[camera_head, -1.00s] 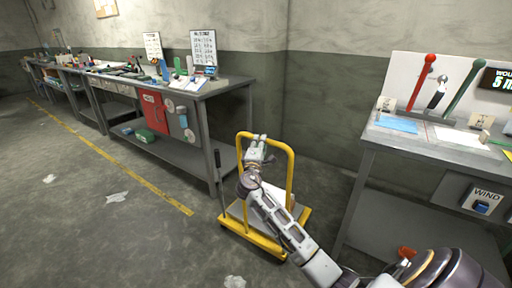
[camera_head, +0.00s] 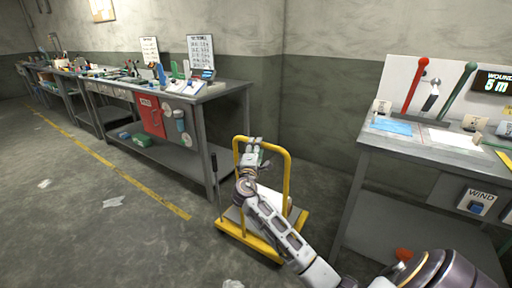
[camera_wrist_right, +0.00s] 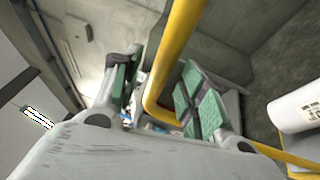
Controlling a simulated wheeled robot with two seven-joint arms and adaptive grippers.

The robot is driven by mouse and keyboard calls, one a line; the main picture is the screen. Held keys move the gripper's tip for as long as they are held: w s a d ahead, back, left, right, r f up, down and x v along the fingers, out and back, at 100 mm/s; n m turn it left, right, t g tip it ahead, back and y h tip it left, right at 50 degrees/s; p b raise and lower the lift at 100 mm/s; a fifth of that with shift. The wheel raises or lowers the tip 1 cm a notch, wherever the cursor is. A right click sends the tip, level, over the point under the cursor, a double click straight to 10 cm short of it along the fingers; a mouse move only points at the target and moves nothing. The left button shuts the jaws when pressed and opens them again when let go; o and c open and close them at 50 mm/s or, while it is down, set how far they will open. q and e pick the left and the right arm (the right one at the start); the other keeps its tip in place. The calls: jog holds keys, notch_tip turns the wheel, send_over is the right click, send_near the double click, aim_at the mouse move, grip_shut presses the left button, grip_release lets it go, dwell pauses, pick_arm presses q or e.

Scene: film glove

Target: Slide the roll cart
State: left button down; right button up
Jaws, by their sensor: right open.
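The roll cart has a yellow tube handle (camera_head: 288,180) and a low yellow-edged platform (camera_head: 249,240). It stands on the floor between two workbenches. A white roll lies on its platform, partly behind my arm; a white roll also shows at the right of the right wrist view (camera_wrist_right: 298,108). My right gripper (camera_head: 253,143) is open at the top bar of the handle. In the right wrist view the yellow handle (camera_wrist_right: 172,65) runs between the two green-padded fingers (camera_wrist_right: 163,98); I cannot tell whether either touches it. My left gripper is not in view.
A long grey workbench (camera_head: 215,92) with tools stands left of the cart. Another bench (camera_head: 430,147) with red and green levers stands close on the right. A wall is behind. Open floor with a yellow line (camera_head: 130,178) and paper scraps lies left and front.

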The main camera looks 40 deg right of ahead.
jog(key=v, duration=1)
jog(key=shift+s+a, duration=0.2)
jog(key=shift+s, duration=0.05)
